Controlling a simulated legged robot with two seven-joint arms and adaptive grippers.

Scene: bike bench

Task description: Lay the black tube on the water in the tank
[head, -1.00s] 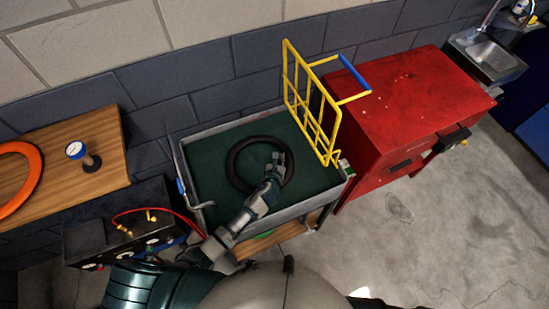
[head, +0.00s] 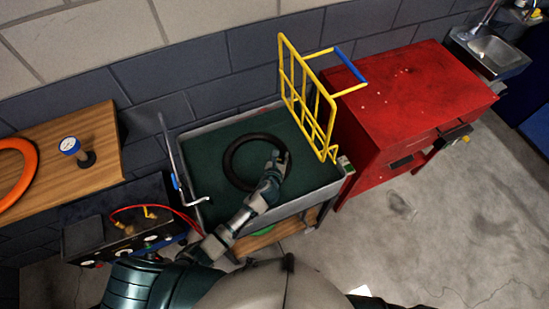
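The black tube (head: 232,150) is a dark ring inside the grey-rimmed tank (head: 318,196), over the dark green water (head: 205,150). I cannot tell whether it touches the water. My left gripper (head: 278,160) is at the tube's right side, over the tank, and overlaps the ring there. The fingers are small and dark against the tube, so their grip on it is not clear. My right gripper is not in view.
A yellow wire rack (head: 308,100) with a blue handle stands up at the tank's right end. A red cabinet (head: 410,100) is to the right. A wooden bench (head: 95,125) with a gauge (head: 70,146) and orange ring (head: 28,165) is left.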

